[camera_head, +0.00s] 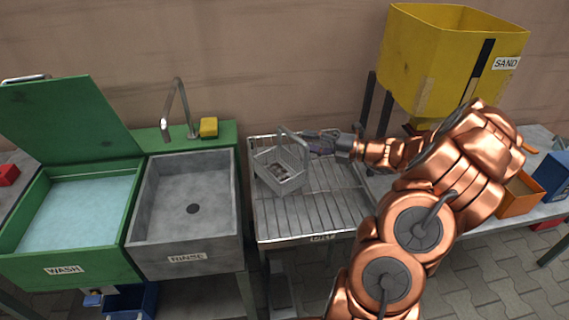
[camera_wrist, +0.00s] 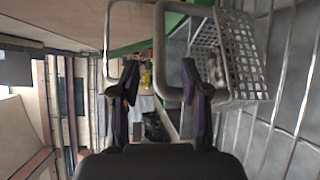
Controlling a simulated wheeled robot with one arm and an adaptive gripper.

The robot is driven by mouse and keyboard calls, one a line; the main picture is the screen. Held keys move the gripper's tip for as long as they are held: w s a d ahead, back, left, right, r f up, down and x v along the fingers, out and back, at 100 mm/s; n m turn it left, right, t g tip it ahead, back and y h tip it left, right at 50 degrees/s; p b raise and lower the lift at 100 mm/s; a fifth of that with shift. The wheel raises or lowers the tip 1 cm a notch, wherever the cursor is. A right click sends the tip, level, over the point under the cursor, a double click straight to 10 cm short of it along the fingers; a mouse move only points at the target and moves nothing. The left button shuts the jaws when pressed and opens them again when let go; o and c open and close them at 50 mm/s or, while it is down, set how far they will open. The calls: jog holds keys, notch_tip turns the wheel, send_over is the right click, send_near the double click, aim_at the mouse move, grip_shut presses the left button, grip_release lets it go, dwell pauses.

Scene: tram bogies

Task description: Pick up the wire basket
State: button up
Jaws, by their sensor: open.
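The grey wire basket (camera_head: 287,183) stands on the slatted drying rack, with its hoop handle upright. Something small and dark grey shows inside it, too small to name. My gripper (camera_head: 318,142) is at the handle's right side, its fingers pointing left toward it. In the wrist view the gripper (camera_wrist: 160,82) is open, one finger on each side. The basket's perforated wall (camera_wrist: 240,60) is at upper right there. Its thick handle tube crosses the upper middle, partly between the fingers and close to the right one. I cannot tell whether they touch.
The slatted rack (camera_head: 330,207) is mostly bare in front of the basket. The rinse sink (camera_head: 190,225) and green wash sink (camera_head: 62,268) stand left, with a tap (camera_head: 168,105) and yellow sponge (camera_head: 209,127). The yellow sand hopper (camera_head: 440,60) stands behind my arm.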

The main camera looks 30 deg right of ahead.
aim_at(296, 137)
jog(key=x, duration=0.5)
grip_shut()
dwell(0.3)
